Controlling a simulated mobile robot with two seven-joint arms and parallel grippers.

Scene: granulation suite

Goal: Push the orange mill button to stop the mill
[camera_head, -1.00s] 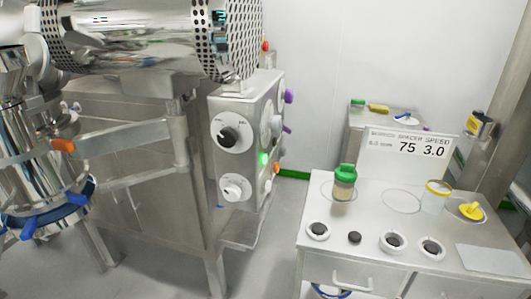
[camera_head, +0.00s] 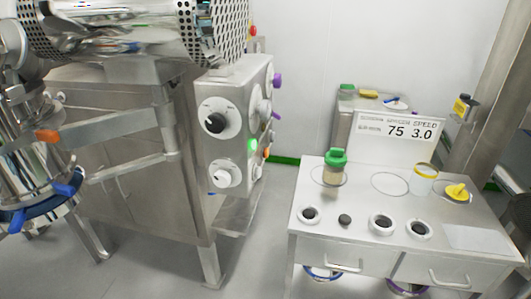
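The steel control box (camera_head: 232,130) of the machine stands left of centre. An orange button (camera_head: 266,152) sticks out on its right-hand face, seen nearly edge-on. Beside it, toward me, a green button or light (camera_head: 252,145) shows bright. The near face carries two round white dials, an upper one with a black knob (camera_head: 215,122) and a lower one with a white knob (camera_head: 222,174). Neither of my grippers is in view, and nothing touches the orange button.
A steel table (camera_head: 340,236) at right bears a green-lidded jar (camera_head: 334,168), a yellow-rimmed cup (camera_head: 424,180) and a display sign (camera_head: 398,132). Purple knobs (camera_head: 277,80) jut from the box. Floor (camera_head: 255,240) between machine and table is clear.

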